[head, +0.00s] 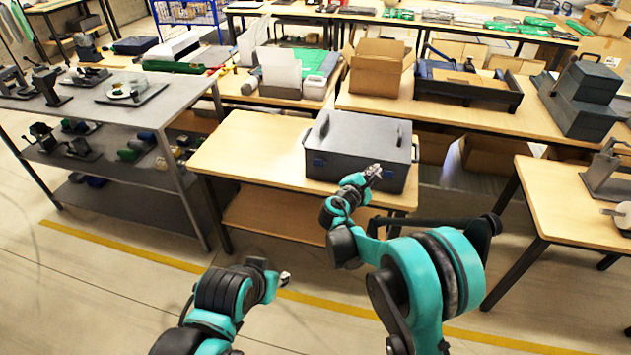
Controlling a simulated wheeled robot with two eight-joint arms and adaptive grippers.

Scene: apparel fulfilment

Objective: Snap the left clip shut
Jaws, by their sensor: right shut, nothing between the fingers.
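A dark grey lidded box (358,140) stands on the wooden table in the middle of the head view, with its lid down. A small blue clip (318,162) shows low on the left part of its front face; whether it is snapped shut is too small to tell. My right gripper (374,170) is shut and empty, in front of the right part of the box's front face; I cannot tell if it touches. It and its arm hide part of that face. My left gripper (286,278) is low over the floor in front of the table, away from the box.
The wooden table (250,148) is bare to the left of the box. A grey metal shelf (130,118) with several devices stands at left. Another wooden table (555,200) stands at right. An open cardboard box (377,75) sits on the bench behind.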

